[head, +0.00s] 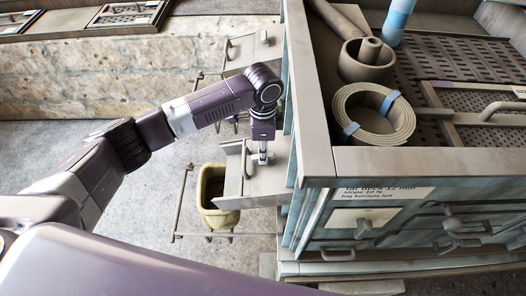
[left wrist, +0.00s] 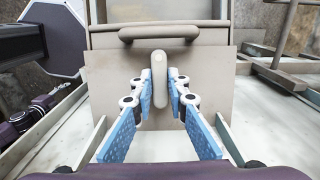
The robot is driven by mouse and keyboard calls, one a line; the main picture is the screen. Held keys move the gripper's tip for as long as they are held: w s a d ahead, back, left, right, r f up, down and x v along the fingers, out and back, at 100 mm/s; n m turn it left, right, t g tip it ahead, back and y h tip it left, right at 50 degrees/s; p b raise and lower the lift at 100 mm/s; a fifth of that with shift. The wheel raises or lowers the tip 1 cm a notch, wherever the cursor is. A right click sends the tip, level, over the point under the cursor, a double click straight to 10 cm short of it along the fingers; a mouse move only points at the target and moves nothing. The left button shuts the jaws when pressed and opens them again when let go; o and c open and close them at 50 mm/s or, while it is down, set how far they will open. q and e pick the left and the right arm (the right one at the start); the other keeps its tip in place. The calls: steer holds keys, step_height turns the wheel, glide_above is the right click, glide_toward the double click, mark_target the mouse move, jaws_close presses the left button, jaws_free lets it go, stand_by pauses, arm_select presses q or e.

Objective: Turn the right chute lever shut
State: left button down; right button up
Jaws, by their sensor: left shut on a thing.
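My left gripper (head: 262,158) reaches down to the nearer chute (head: 239,193) on the left side of the big cabinet. In the left wrist view the left gripper (left wrist: 161,95) has its blue fingers on both sides of a beige lever (left wrist: 160,70), and it is shut on it. The lever stands upright in that view, in front of a flat beige plate (left wrist: 110,95). I take it to be the right chute lever. In the head view the gripper mostly hides it. My right gripper is not in view.
A yellow bucket (head: 212,200) stands below the nearer chute, beside a thin metal frame (head: 179,205). A second chute (head: 250,50) is farther back. A coiled belt (head: 373,113) lies on the cabinet top (head: 315,100). A beige handle bar (left wrist: 158,33) is just above the lever.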

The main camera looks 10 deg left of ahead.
arm_select(q)
steer(key=shift+r+n+p, duration=0.25)
steer(key=shift+n+p, duration=0.05)
steer(key=shift+p, duration=0.4)
steer(key=n+g+p, duration=0.1)
steer(key=n+p, duration=0.3)
steer(key=p, duration=0.1)
steer(key=shift+w+r+h, duration=0.1)
steer(key=shift+h, duration=0.2)
steer(key=shift+n+g+p, duration=0.4)
steer(key=shift+n+p, duration=0.3)
steer(key=shift+n, duration=0.2)
steer(key=n+p, duration=0.1)
steer(key=n, duration=0.1)
steer(key=n+h+p, duration=0.1)
steer(key=n+p, duration=0.1)
steer(key=n, duration=0.1)
steer(key=shift+w+a+g+h, duration=0.1)
steer(key=shift+w+g+h, duration=0.05)
steer(key=shift+g+h, duration=0.15)
steer(key=n, duration=0.1)
steer(key=n+h+p, duration=0.1)
steer(key=n, duration=0.1)
steer(key=n+p, duration=0.1)
steer(key=n, duration=0.1)
steer(key=shift+w+a+f, duration=0.1)
steer(key=shift+f, duration=0.15)
steer(key=shift+n, duration=0.3)
